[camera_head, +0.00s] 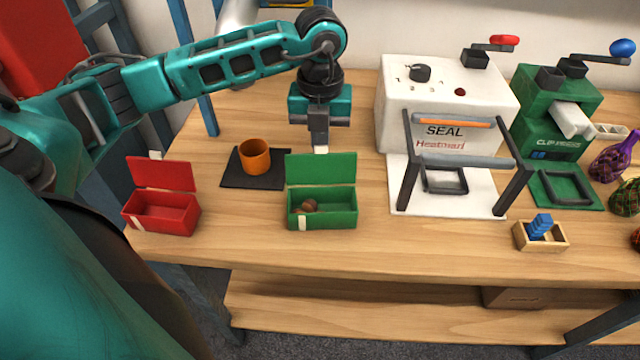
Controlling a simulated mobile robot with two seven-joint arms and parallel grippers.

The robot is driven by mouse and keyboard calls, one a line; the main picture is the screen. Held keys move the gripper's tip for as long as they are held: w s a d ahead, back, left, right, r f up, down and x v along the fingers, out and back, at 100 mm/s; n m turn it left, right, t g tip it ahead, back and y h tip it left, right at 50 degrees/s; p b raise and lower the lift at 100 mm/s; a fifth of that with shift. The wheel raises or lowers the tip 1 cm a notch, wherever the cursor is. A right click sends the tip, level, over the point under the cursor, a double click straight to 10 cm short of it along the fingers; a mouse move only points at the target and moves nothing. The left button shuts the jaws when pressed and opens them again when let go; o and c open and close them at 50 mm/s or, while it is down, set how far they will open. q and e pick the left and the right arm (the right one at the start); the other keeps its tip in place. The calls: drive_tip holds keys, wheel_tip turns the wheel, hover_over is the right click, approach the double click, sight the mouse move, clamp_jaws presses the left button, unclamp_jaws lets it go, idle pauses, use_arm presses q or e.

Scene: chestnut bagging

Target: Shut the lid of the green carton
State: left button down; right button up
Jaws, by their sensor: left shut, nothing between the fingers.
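The green carton (338,218) stands on the wooden table, left of the middle of the view. Its lid (305,171) is up, hinged at the back edge and leaning upright. A few brown chestnuts (309,206) lie inside at the left. My left gripper (320,149) is shut and empty, pointing down just behind the top edge of the lid, right of its middle. The lid hides nothing of the carton's front; whether the fingertips touch the lid I cannot tell. My right gripper is not in view.
A red carton (165,222) with its lid up stands at the left. An orange cup (255,157) sits on a black mat (233,180). A white sealing machine (440,115) and a green clip machine (545,125) stand at the right. A small wooden box (524,242) holds blue pieces.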

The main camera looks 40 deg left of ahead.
sight(321, 169)
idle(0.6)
use_arm(q)
drive_tip(key=shift+s+d+p, duration=0.4)
drive_tip(key=shift+s+d, duration=0.8)
drive_tip(key=shift+s, duration=0.3)
drive_tip(key=shift+r+p, duration=2.55)
drive_tip(key=shift+r, duration=1)
